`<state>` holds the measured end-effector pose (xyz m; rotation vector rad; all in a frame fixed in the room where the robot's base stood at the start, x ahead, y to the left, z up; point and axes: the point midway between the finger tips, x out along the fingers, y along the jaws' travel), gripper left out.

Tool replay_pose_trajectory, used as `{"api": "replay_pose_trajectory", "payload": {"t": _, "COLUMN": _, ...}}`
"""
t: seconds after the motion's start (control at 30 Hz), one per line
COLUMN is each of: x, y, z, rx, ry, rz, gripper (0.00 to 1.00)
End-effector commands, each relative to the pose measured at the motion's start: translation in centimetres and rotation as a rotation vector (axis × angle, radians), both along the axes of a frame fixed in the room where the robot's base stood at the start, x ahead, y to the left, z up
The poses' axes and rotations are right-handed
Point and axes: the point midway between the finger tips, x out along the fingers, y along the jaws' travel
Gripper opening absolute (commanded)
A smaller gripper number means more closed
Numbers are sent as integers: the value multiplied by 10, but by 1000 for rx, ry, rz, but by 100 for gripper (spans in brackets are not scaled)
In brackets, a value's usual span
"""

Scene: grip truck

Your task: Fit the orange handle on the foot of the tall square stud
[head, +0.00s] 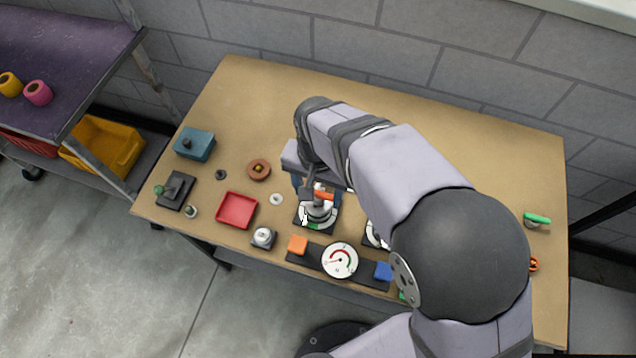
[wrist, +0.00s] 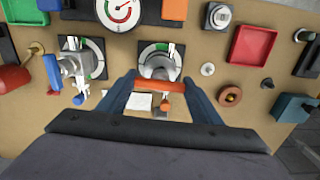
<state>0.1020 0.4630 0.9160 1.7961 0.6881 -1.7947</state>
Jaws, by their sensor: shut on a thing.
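The orange handle (wrist: 158,87) lies crosswise between the two blue fingers of my gripper (wrist: 159,80) in the wrist view; it also shows in the head view (head: 324,196). My gripper is shut on it. Directly behind the handle is a grey round fitting (wrist: 157,68) on a dark plate with a white and green dial; in the head view this fitting (head: 317,213) is just below the handle. The handle and fingers cover part of it. I cannot make out the square stud, or whether the handle touches the fitting.
A second dial fitting (wrist: 74,66) stands to the left in the wrist view, partly behind my arm in the head view. A red tray (head: 236,210), gauge panel (head: 340,260), brown ring (head: 258,169) and blue-green block (head: 194,143) surround the spot. The table's back is clear.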

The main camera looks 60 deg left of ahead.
Motion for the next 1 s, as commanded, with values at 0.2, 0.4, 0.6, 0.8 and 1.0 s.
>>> {"api": "replay_pose_trajectory", "payload": {"t": 0.2, "x": 0, "y": 0, "z": -5, "rx": 0, "ry": 0, "rz": 0, "gripper": 35}}
{"api": "replay_pose_trajectory", "payload": {"t": 0.4, "x": 0, "y": 0, "z": -7, "rx": 0, "ry": 0, "rz": 0, "gripper": 35}}
{"api": "replay_pose_trajectory", "payload": {"t": 0.6, "x": 0, "y": 0, "z": -7, "rx": 0, "ry": 0, "rz": 0, "gripper": 35}}
{"api": "replay_pose_trajectory", "payload": {"t": 0.8, "x": 0, "y": 0, "z": -7, "rx": 0, "ry": 0, "rz": 0, "gripper": 35}}
{"api": "replay_pose_trajectory", "payload": {"t": 1.0, "x": 0, "y": 0, "z": -10, "rx": 0, "ry": 0, "rz": 0, "gripper": 35}}
